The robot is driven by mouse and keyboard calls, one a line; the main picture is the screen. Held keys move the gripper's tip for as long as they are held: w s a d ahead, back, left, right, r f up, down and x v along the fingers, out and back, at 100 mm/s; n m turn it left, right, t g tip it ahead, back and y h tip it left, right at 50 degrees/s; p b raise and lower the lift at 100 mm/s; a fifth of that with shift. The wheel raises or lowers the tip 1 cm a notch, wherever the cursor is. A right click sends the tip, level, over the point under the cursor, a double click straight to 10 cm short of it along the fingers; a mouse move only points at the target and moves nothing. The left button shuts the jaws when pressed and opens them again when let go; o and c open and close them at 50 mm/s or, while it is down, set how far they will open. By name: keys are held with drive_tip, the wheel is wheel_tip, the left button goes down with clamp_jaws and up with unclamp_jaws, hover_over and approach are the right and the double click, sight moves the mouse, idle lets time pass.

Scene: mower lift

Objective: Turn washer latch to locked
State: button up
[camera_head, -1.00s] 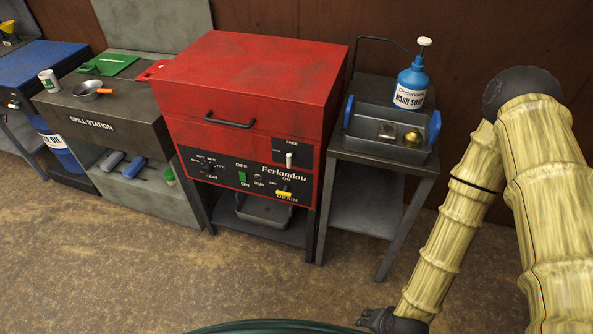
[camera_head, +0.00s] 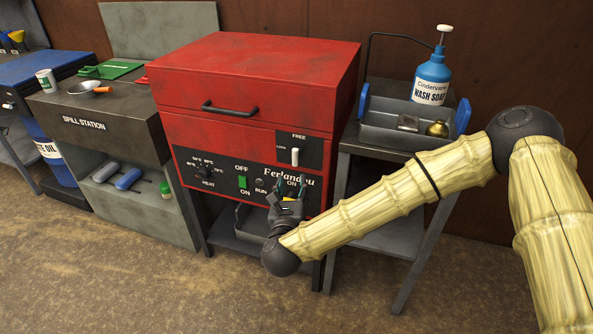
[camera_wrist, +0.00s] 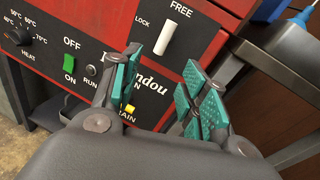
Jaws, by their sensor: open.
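The red washer (camera_head: 262,90) stands in the middle of the head view with a black control panel on its front. Its latch is a white lever (camera_head: 295,157) on a small black plate marked FREE above and LOCK to the left. The lever stands upright, pointing to FREE. It also shows in the wrist view (camera_wrist: 166,38). My gripper (camera_head: 291,184) is open and empty in front of the panel, just below the latch. In the wrist view its teal-padded fingers (camera_wrist: 160,92) point up toward the panel, with the latch beyond and between them, apart from them.
The panel also has a green switch (camera_wrist: 91,70), a heat knob (camera_wrist: 19,37) and a yellow drain switch (camera_wrist: 129,109) close to my fingers. Right of the washer, a stand holds a grey tray (camera_head: 385,136) and a blue soap bottle (camera_head: 432,78). The spill station (camera_head: 95,125) is at left.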

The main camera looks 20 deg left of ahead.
sight(296, 159)
drive_tip(key=w, duration=0.3)
drive_tip(key=w+a+r+m, duration=0.1)
drive_tip(key=w, duration=0.3)
drive_tip(key=w+a+m, duration=0.1)
drive_tip(key=w, duration=0.3)
drive_tip(key=shift+w+a+r+t+h, duration=0.1)
drive_tip(key=shift+w+r+t+h, duration=0.15)
drive_tip(key=shift+r+t+h, duration=0.15)
clamp_jaws()
